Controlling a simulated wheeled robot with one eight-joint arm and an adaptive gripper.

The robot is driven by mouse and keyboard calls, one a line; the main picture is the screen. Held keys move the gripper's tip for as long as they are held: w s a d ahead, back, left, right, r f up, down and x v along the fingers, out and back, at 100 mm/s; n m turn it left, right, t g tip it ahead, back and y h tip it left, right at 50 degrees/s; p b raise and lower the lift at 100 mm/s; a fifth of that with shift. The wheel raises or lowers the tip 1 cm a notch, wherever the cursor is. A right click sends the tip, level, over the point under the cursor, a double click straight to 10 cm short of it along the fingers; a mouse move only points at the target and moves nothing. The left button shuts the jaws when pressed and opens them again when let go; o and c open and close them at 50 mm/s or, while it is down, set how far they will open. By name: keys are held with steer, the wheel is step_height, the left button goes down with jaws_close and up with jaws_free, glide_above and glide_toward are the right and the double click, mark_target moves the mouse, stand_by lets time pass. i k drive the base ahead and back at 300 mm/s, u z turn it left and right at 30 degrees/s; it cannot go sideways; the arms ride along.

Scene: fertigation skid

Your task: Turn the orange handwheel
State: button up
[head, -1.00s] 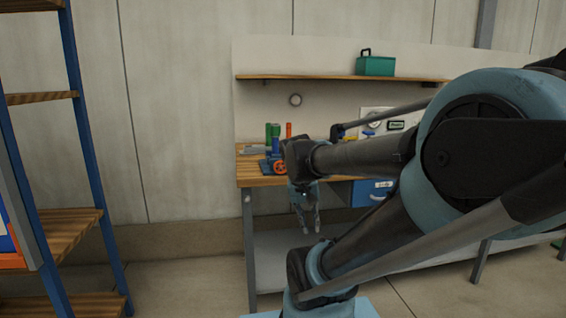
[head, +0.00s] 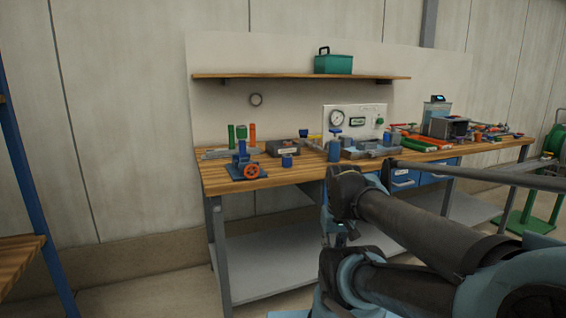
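The orange handwheel (head: 251,171) sits on the front of a small blue valve unit (head: 241,158). The unit stands on the left end of the wooden workbench (head: 222,183), near its front edge. The wheel faces forward and nothing covers it. My gripper (head: 341,240) hangs down in front of the bench, below the top and to the right of the wheel, well apart from it. My own arm partly hides the gripper, and its fingers are too small and dark to read.
Green and orange cylinders (head: 242,132) stand behind the valve unit. A small blue block (head: 287,160) lies to its right. A gauge panel (head: 352,121) and more parts fill the bench further right. A blue-framed shelf rack (head: 38,190) stands at the left. The floor between is clear.

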mark_target(250, 170)
steer(key=z, duration=1.15)
steer(key=k, duration=1.35)
steer(key=u, duration=1.25)
steer(key=i, duration=1)
steer(key=z, duration=0.1)
